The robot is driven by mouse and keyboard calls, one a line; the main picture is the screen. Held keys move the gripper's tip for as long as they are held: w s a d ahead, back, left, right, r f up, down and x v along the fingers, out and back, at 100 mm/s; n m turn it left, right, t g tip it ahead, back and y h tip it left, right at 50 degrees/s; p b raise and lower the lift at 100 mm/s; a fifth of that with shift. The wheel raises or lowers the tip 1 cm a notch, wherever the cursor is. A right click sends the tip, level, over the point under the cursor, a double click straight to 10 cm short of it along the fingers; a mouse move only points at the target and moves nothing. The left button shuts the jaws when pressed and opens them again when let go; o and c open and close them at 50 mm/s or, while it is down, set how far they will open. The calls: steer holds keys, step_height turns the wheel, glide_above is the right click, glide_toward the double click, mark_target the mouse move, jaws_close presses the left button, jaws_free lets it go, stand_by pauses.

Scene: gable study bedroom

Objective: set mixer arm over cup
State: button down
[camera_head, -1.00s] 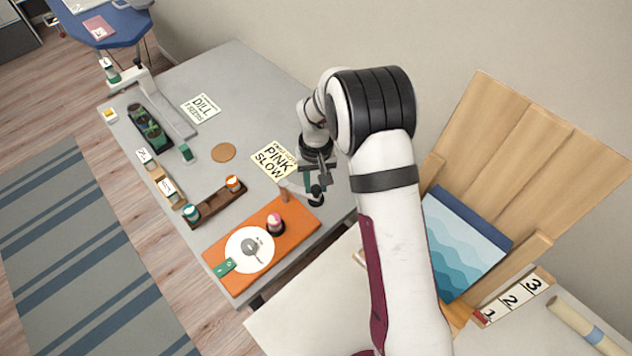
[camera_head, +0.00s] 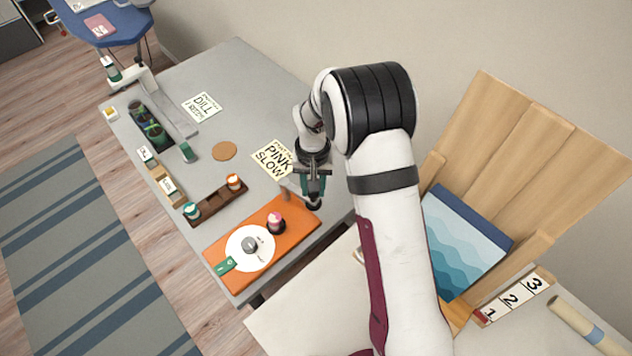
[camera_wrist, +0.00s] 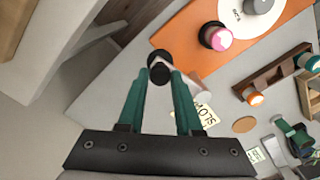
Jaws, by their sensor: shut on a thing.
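My gripper (camera_head: 314,192) points down at the right end of the orange board. Its green fingers (camera_wrist: 160,92) are shut on a black knob (camera_wrist: 158,72). The knob appears to be on the end of a pale bar, the mixer arm (camera_head: 291,187), mostly hidden by the gripper. A brown post (camera_head: 287,196) stands by the bar. A pink-topped round thing in a black holder (camera_head: 276,223), possibly the cup, stands on the orange board (camera_head: 297,209), left of and apart from my gripper. It also shows in the wrist view (camera_wrist: 218,37).
A white disc (camera_head: 238,258) with a grey centre lies on the orange board, beside a green tag (camera_head: 226,265). A "PINK SLOW" card (camera_head: 272,158) lies behind. A brown rack (camera_head: 216,206) holds small pots. A cork disc (camera_head: 224,151) lies on clear grey tabletop.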

steer(key=shift+s+a+m, duration=0.65)
steer(key=shift+a+m, duration=0.95)
steer(key=shift+m, duration=0.75)
steer(key=shift+s+a+m, duration=0.7)
steer(key=shift+a+m, duration=0.85)
steer(key=shift+m, duration=0.75)
steer(key=shift+s+a+m, duration=0.65)
steer(key=shift+a+m, duration=0.95)
steer(key=shift+m, duration=0.75)
steer(key=shift+a, duration=0.1)
steer(key=c, duration=0.6)
jaws_free()
step_height(320, 180, up, 16)
steer(key=shift+f, duration=0.1)
